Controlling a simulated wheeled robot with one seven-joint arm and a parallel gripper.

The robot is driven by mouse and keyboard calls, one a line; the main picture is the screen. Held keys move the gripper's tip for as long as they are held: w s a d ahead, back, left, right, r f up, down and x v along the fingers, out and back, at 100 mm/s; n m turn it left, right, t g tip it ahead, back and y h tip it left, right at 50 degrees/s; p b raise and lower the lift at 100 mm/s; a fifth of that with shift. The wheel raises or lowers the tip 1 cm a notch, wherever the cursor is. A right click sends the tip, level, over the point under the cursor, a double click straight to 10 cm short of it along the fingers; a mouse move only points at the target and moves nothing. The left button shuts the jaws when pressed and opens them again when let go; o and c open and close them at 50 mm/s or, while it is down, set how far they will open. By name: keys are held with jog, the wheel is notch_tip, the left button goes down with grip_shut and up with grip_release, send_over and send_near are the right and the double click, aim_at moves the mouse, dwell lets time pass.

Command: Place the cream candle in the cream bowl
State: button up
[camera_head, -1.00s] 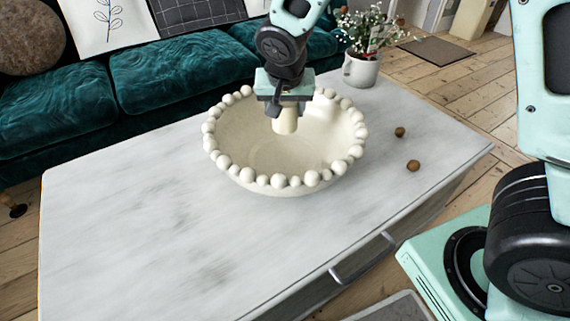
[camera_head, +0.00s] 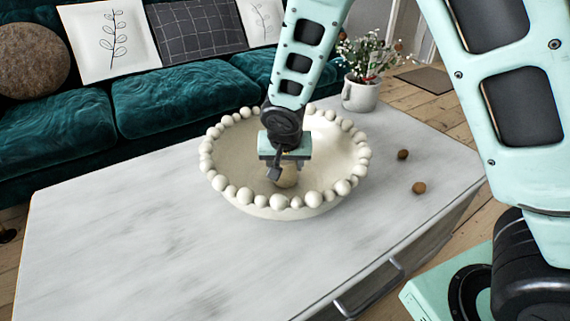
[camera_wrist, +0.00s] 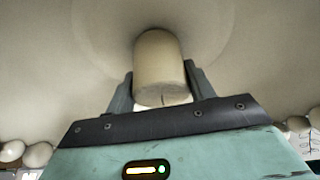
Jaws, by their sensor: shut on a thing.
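The cream bowl (camera_head: 336,150) with a rim of round beads stands on the marble-topped table. My gripper (camera_head: 284,176) is down inside the bowl and shut on the cream candle (camera_head: 287,180). In the wrist view the candle (camera_wrist: 158,62) is upright between the two fingers of my gripper (camera_wrist: 160,82), with the pale bowl wall (camera_wrist: 60,60) around it. The candle's far end is close to the bowl's bottom; I cannot tell whether it touches. In the head view the gripper hides part of the candle.
The table (camera_head: 130,235) is clear to the left of the bowl. Two small brown balls (camera_head: 403,154) (camera_head: 419,188) lie to its right. A white mug with a flowering plant (camera_head: 361,93) stands behind. A teal sofa (camera_head: 180,95) runs along the back.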

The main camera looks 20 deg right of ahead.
jog(key=shift+f, duration=0.15)
jog(key=o, duration=1.2)
jog(key=shift+c, duration=0.2)
jog(key=p+v, duration=0.4)
jog(key=v, duration=0.8)
jog(key=s+a+r+n+g+y, duration=0.1)
jog(key=s+n, duration=0.5)
jog(key=s, duration=0.6)
jog(key=s+a+r+n+g+y, duration=0.1)
jog(key=s+a+r+n+g, duration=0.1)
jog(key=s+n, duration=0.4)
jog(key=s+a+g, duration=0.1)
jog(key=s, duration=0.4)
jog(key=shift+s+a+r, duration=0.3)
jog(key=shift+s+a, duration=0.05)
jog(key=shift+s, duration=0.05)
